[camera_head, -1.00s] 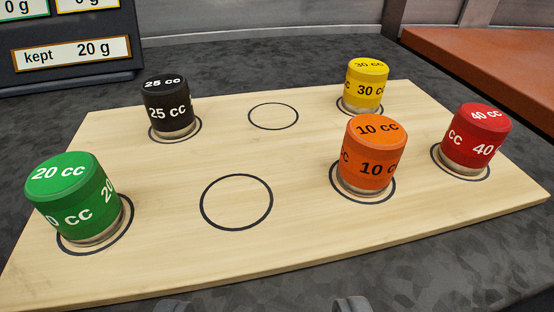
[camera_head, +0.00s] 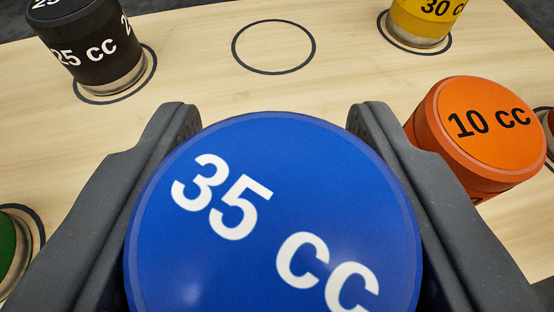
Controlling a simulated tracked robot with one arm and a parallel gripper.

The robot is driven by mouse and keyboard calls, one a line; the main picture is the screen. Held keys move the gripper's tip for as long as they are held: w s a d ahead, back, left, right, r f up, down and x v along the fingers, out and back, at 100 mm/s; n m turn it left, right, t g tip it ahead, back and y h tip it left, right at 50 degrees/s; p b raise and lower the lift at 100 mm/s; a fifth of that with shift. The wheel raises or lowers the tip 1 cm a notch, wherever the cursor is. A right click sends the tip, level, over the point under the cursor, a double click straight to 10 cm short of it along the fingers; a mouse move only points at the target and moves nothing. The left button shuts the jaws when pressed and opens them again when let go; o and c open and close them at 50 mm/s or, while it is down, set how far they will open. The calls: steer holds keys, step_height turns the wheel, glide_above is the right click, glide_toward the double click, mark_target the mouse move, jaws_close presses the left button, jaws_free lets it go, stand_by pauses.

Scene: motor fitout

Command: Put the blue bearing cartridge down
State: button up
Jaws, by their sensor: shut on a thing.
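The blue bearing cartridge (camera_head: 270,220), marked 35 cc on its top, fills the lower middle of the view. My gripper (camera_head: 272,125) is shut on it, with one dark finger on its left side and one on its right. The wooden board (camera_head: 225,90) lies behind and beneath it. An empty black ring (camera_head: 274,47) is drawn on the board at the top middle. The cartridge hides the board directly under it, and its lower end is out of sight, so I cannot tell whether it touches the board.
A black 25 cc cartridge (camera_head: 85,45) stands at the upper left, a yellow 30 cc one (camera_head: 428,20) at the upper right. An orange 10 cc cartridge (camera_head: 480,140) is close to my right finger. Part of a green one (camera_head: 8,250) shows at the left edge.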

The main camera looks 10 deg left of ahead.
mark_target(273, 219)
steer(key=shift+f, duration=1.5)
steer(key=shift+f, duration=0.1)
steer(key=o, duration=1.3)
steer(key=shift+c, duration=0.2)
steer(key=v, duration=1.2)
